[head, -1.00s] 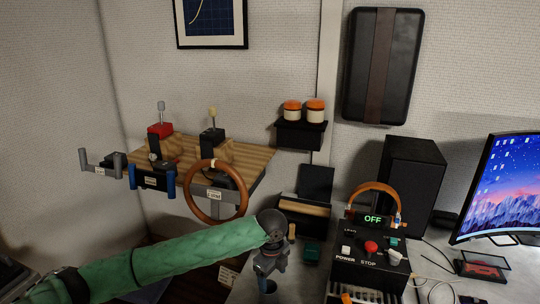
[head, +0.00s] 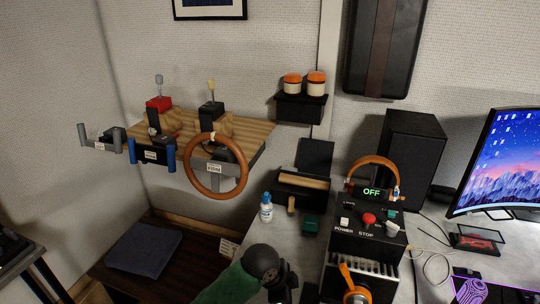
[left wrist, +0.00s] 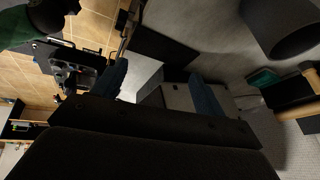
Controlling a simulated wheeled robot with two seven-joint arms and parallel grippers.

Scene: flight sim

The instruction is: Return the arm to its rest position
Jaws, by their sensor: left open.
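My left arm, in a green sleeve with a dark joint, comes in at the bottom middle of the head view, and its gripper is mostly cut off by the bottom edge there. In the left wrist view the left gripper (left wrist: 160,86) shows two blue fingers spread apart with nothing between them. My right gripper is not in view.
A white and blue bottle (head: 266,209) stands on the grey desk left of the black control box (head: 364,230). The steering wheel (head: 244,178) is on the wooden shelf rig. A dark low table (head: 185,271) is at lower left. A monitor (head: 497,165) stands right.

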